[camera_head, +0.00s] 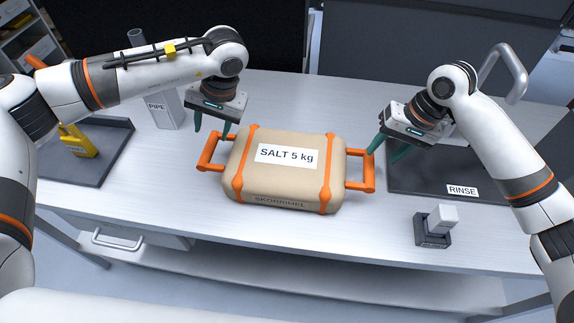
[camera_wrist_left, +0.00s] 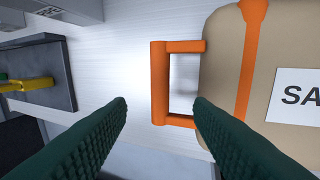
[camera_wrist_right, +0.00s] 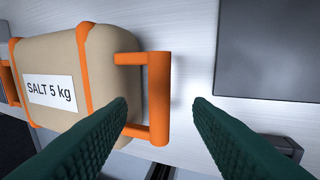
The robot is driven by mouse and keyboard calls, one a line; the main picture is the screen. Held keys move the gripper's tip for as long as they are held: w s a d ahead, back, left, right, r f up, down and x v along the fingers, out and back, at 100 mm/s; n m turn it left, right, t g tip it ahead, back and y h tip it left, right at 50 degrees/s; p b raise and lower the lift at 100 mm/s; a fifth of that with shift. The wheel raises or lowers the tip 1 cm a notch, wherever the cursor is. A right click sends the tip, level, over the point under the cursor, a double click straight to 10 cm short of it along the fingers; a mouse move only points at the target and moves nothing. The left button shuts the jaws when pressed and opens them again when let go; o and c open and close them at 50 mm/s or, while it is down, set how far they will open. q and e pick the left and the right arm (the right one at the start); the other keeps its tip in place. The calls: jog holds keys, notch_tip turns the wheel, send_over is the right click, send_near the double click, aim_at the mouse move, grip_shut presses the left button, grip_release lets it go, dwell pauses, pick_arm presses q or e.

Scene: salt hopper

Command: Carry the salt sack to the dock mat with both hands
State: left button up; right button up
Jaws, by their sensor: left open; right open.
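The salt sack (camera_head: 288,187) is a tan, pillow-shaped block with orange straps and a "SALT 5 kg" label, lying on the light table. Its left orange handle (camera_head: 208,152) also shows in the left wrist view (camera_wrist_left: 159,85). Its right orange handle (camera_head: 368,172) also shows in the right wrist view (camera_wrist_right: 158,95). My left gripper (camera_head: 212,130) is open and empty above and behind the left handle, whose bar lies between the fingers in its wrist view. My right gripper (camera_head: 387,150) is open and empty beside the right handle, seen between its fingers. I cannot tell which surface is the dock mat.
A dark panel labelled RINSE (camera_head: 430,180) lies at the right. A grey block on a dark base (camera_head: 433,241) stands front right. A dark tray (camera_head: 112,150) with a yellow object (camera_head: 78,141) is at the left. A PIPE box (camera_head: 166,110) stands behind it.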

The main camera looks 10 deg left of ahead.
aim_at(209, 149)
pick_arm(q)
jog(key=x, duration=0.9)
jog(key=shift+f, duration=0.25)
pick_arm(e)
jog(key=x, duration=0.9)
jog(key=shift+s+a+f, duration=0.1)
jog(key=shift+f, duration=0.15)
pick_arm(q)
grip_shut()
pick_arm(e)
grip_shut()
